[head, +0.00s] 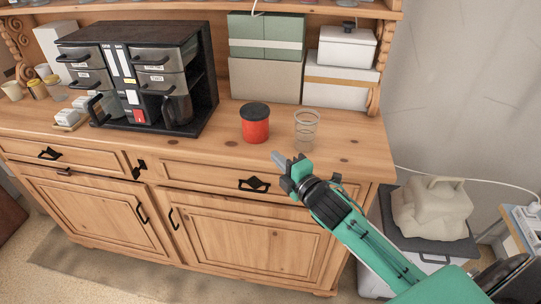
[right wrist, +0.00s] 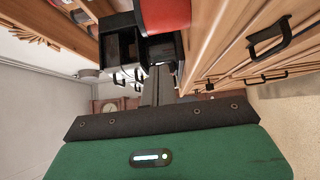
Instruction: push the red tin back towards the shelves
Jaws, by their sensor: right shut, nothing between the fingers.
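The red tin (head: 255,126) with a black lid stands upright on the wooden dresser top (head: 225,150), in front of the stacked boxes. In the right wrist view the red tin (right wrist: 163,14) shows at the top edge, partly cut off. My right gripper (head: 279,158) is shut and empty. It is at the front edge of the dresser top, in front of and slightly right of the tin, with a gap between them in the head view. My left gripper is not in view.
A clear ribbed glass (head: 306,130) stands close to the right of the tin. Green and beige boxes (head: 265,75) and white boxes (head: 342,75) stand behind. A black organiser (head: 140,80) with drawers stands to the left. Dresser top between organiser and tin is clear.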

